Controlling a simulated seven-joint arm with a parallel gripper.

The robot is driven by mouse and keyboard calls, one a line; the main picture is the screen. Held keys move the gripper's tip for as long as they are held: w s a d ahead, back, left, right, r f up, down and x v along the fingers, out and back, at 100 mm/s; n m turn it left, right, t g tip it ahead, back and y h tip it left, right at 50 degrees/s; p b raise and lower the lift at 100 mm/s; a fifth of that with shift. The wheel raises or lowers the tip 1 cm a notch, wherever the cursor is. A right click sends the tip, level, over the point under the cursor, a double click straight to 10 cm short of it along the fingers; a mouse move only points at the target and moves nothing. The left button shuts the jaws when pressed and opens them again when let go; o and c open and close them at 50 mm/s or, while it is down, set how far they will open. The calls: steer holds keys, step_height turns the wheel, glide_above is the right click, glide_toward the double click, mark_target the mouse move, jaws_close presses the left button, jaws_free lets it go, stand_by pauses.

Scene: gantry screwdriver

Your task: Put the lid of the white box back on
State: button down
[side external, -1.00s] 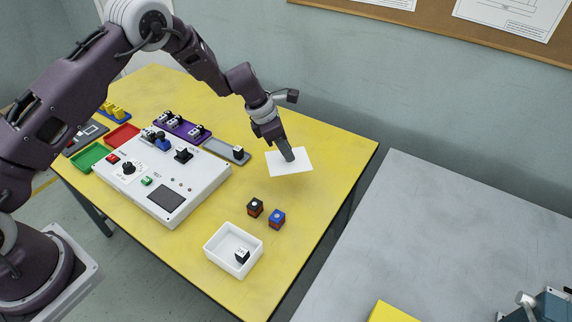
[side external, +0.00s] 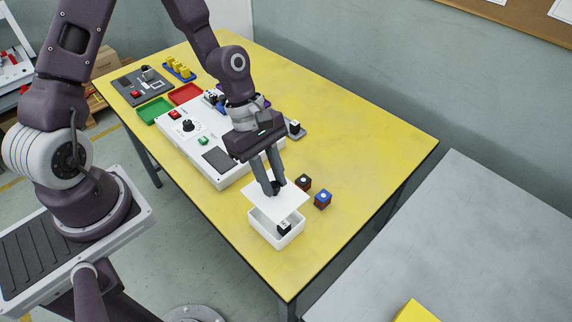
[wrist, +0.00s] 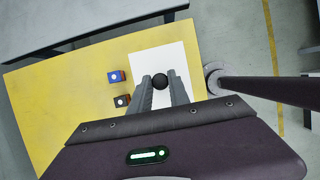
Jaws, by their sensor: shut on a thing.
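The white box (side external: 290,240) stands open-topped near the front edge of the yellow table, with a small black-and-white block (side external: 284,227) inside. The lid (side external: 287,205) is a flat white plate above the box, over its rear part; the front of the opening still shows. My gripper (side external: 275,190) is shut on the lid's dark knob and holds the lid from above. In the wrist view the lid (wrist: 148,62) lies beyond my fingers, with the round black knob (wrist: 160,81) between the fingertips. The lid hides the box there.
Two small blocks, one dark and orange (side external: 303,183) and one blue (side external: 323,199), stand right of the lid. The white control panel (side external: 190,140) lies behind and left. The table's right side (side external: 370,150) is clear.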

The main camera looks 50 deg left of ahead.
mark_target(274, 202)
step_height(274, 202, down, 6)
steer(key=shift+f, duration=0.25)
steer(key=shift+f, duration=0.9)
stand_by(1.7)
steer(key=c, duration=1.1)
jaws_free()
steer(key=shift+c, duration=0.2)
steer(key=v, duration=0.7)
